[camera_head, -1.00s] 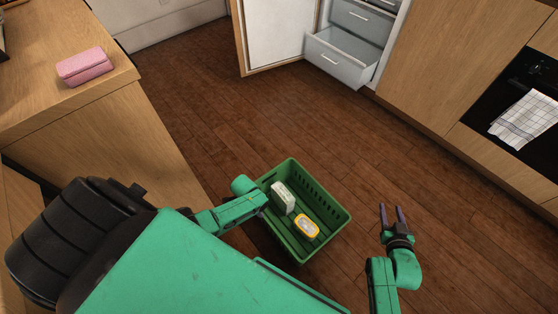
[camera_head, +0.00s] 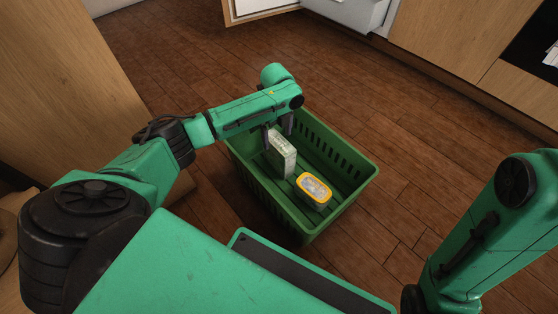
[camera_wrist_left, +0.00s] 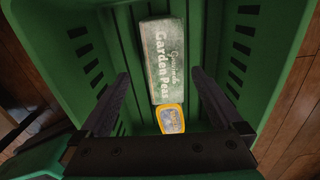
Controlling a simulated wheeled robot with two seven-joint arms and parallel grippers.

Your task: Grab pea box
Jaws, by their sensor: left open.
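The pea box (camera_head: 282,155) is a pale green-white carton standing in the green basket (camera_head: 360,190). In the left wrist view the pea box (camera_wrist_left: 163,60) shows the words "Garden Peas". My left gripper (camera_head: 278,127) is over the basket, just above the pea box. In the left wrist view my left gripper (camera_wrist_left: 160,76) is open, with one finger on each side of the box and gaps between. My right arm shows at the right of the head view, but its fingers are out of the picture.
A yellow-rimmed tub (camera_head: 314,189) sits in the basket beside the pea box; it also shows in the left wrist view (camera_wrist_left: 171,119). The basket's walls surround both. Wooden cabinets stand left and upper right. The floor around the basket is mostly clear.

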